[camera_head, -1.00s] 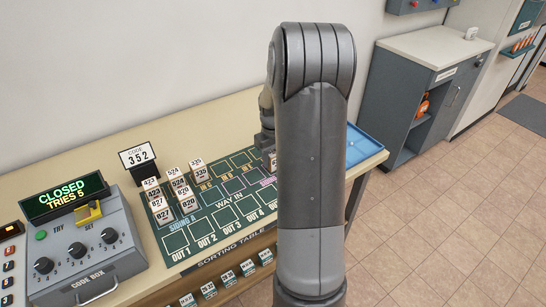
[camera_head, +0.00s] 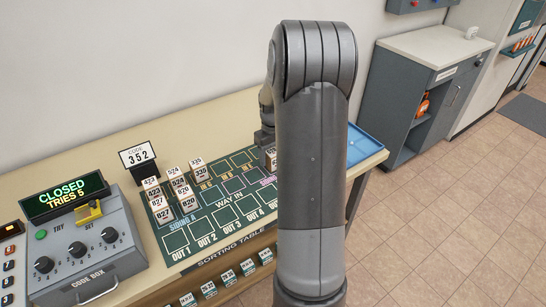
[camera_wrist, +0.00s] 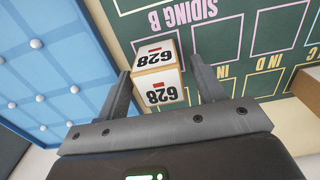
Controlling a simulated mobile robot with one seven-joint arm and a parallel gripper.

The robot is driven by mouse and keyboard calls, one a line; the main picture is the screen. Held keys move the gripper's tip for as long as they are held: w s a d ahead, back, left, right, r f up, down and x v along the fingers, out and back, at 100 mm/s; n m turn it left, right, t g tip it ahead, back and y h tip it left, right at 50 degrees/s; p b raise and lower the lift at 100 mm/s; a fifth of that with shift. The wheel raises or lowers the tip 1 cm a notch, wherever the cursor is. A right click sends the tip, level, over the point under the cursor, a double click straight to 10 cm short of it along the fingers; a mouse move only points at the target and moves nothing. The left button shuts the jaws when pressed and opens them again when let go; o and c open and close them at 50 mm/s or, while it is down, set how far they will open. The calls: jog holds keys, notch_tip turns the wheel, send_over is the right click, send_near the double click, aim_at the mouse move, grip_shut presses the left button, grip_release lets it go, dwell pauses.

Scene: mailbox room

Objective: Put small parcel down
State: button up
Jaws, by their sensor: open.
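The small parcel (camera_wrist: 158,75), a white and tan box marked 628, is between the spread fingers of my gripper (camera_wrist: 160,68) in the wrist view. Gaps show beside it, so the jaws are open around it. It is near the SIDING B end of the green sorting board (camera_wrist: 232,42); I cannot tell whether its base is fully on the board. In the head view, my arm hides most of my gripper, and part of the parcel (camera_head: 271,158) shows at the arm's left edge.
A blue tray (camera_wrist: 50,60) lies close beside my gripper. Several numbered parcels (camera_head: 178,188) stand on the board's left part. Another box (camera_wrist: 308,85) is at the wrist view's right edge.

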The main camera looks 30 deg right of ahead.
notch_tip(320, 180, up, 10)
jog(key=s+a+r+t, duration=0.1)
jog(key=s+a+r, duration=0.4)
jog(key=a+r, duration=0.15)
jog(key=s+a+r+t, duration=0.1)
jog(key=s+a+r, duration=0.35)
jog(key=a, duration=0.35)
jog(key=s+a+t, duration=0.3)
jog(key=s+a, duration=0.7)
jog(key=s, duration=0.4)
jog(key=shift+t, duration=0.3)
